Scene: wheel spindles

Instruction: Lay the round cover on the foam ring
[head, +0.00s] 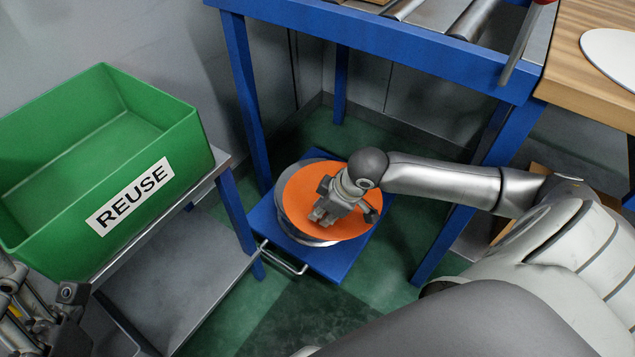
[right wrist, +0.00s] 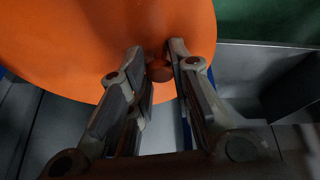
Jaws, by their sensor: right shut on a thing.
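The round cover (head: 300,190) is an orange disc low over the blue platform in the head view; it also fills the top of the right wrist view (right wrist: 70,40). My right gripper (head: 322,214) is above it, its fingers (right wrist: 160,70) shut on the small orange knob. A silver round rim (head: 286,226) shows beneath the cover's edge. I cannot tell whether the cover touches what is below. No foam ring can be made out; the cover hides the middle of that stack. My left gripper (head: 45,310) is partly in view at bottom left, its jaws unclear.
The blue platform (head: 335,262) has a metal handle. A green REUSE bin (head: 185,135) stands on a grey table at left. A blue-framed roller table (head: 400,45) stands behind, its legs near my right arm. A white disc (head: 610,55) lies on the wooden bench at right.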

